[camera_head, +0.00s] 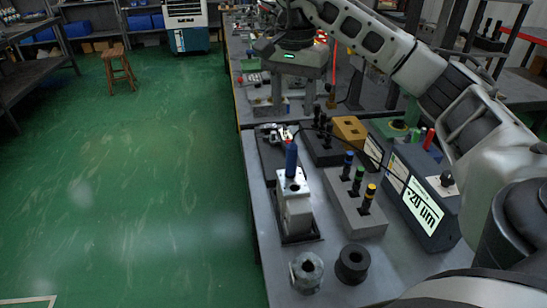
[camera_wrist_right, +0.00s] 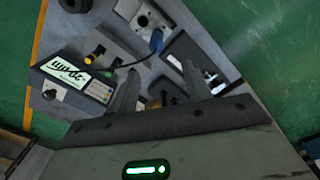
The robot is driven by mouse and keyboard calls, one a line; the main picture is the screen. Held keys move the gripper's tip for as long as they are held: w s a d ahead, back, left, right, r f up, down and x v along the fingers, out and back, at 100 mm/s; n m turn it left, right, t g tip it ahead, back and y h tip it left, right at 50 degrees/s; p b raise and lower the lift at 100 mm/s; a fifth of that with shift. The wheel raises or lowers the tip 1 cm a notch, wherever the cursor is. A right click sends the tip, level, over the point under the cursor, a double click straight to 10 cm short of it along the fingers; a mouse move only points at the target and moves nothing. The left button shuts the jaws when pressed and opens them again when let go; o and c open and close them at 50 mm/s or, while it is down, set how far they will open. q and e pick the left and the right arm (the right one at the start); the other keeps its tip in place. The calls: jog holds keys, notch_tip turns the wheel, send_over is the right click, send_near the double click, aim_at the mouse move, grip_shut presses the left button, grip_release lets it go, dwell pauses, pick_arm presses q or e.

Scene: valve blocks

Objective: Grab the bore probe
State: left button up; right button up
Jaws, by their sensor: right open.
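The bore probe, a blue-handled tool (camera_head: 291,160), stands upright in the top of a pale metal valve block (camera_head: 296,213). A thin black cable runs from it toward a display box (camera_head: 424,207) reading "-20 um". In the right wrist view the blue handle (camera_wrist_right: 157,40) lies beyond the fingertips, beside the cable, and the display box (camera_wrist_right: 74,84) is at left. My right gripper (camera_head: 293,108) is open and empty. It hangs above the bench beyond the probe, fingers down, apart from it. My left gripper is not in view.
A grey block (camera_head: 358,220) holds blue, green and yellow-topped plugs right of the probe. A metal ring (camera_head: 306,272) and a black ring (camera_head: 352,264) sit in front. A black tray (camera_head: 270,155) with small parts is behind. Open green floor (camera_head: 130,190) lies left of the bench.

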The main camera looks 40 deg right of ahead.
jog(key=b, duration=0.2)
send_over(291, 162)
jog(key=d, duration=0.1)
jog(key=f, duration=0.6)
jog(key=shift+w, duration=0.35)
notch_tip(291, 162, down, 4)
jog(key=shift+r, duration=0.25)
notch_tip(291, 162, down, 5)
jog(key=shift+w+f, duration=0.1)
jog(key=shift+f, duration=0.05)
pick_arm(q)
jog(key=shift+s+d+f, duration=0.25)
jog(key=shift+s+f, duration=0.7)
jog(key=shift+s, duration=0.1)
pick_arm(e)
jog(key=shift+f, duration=0.25)
grip_shut()
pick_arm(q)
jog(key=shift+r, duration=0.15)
